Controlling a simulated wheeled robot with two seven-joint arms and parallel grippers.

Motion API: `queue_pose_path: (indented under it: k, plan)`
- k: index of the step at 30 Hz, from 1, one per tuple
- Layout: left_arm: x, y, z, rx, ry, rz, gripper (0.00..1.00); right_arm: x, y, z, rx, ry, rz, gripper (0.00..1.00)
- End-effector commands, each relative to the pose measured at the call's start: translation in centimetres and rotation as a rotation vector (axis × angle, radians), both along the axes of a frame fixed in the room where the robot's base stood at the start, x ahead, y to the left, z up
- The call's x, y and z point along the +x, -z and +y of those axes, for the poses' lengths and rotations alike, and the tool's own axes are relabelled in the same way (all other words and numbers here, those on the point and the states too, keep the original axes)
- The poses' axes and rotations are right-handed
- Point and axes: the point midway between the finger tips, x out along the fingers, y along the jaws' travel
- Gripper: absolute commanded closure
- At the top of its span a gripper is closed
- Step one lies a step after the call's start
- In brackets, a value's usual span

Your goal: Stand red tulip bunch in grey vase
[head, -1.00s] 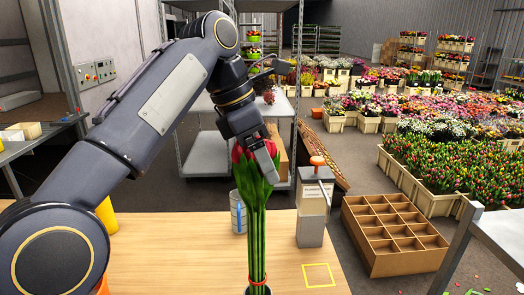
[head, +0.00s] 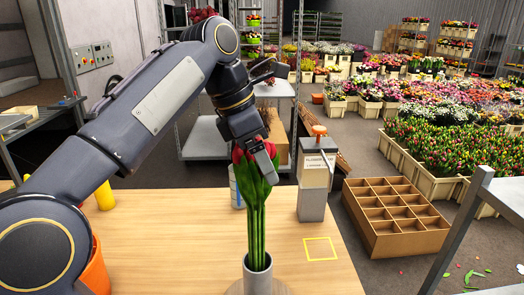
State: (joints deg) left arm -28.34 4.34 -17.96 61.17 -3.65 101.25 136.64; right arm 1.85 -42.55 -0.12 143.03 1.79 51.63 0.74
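The red tulip bunch (head: 256,195) is upright, with red heads at the top, green leaves and long stems. Its lower stems are inside the mouth of the grey vase (head: 258,278), and their ends are hidden. The vase stands at the front of the wooden table, its lower part near the picture's bottom edge. My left gripper (head: 262,150) comes down from above and is shut on the bunch at its heads. The fingers partly cover the blooms. My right gripper is not in view.
A grey dispenser box with an orange top (head: 314,180) stands behind right of the vase. A yellow square outline (head: 320,248) marks the table. A blue-grey can (head: 236,188) is behind the bunch. An orange bucket (head: 96,272) is at left. A divided cardboard box (head: 395,220) lies beyond the table.

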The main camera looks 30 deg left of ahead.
Motion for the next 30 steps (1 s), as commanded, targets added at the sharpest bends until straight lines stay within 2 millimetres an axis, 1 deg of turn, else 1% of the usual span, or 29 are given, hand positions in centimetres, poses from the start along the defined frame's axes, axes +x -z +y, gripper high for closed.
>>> queue_pose_path:
  k: [1,3,12,18,30]
  plan:
    - [0.0,0.9,0.0,-0.001,0.0,-0.002,0.51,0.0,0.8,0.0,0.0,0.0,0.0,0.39]
    - [0.0,1.6,0.0,-0.001,0.0,-0.002,0.51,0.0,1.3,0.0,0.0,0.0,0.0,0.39]
    - [0.0,4.0,0.0,-0.001,0.001,-0.002,0.51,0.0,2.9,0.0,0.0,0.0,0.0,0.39]
    - [0.0,4.6,0.0,-0.001,0.001,-0.002,0.51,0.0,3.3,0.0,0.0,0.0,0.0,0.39]
    - [0.0,4.7,0.0,-0.001,0.001,-0.002,0.51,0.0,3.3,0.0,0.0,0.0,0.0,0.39]
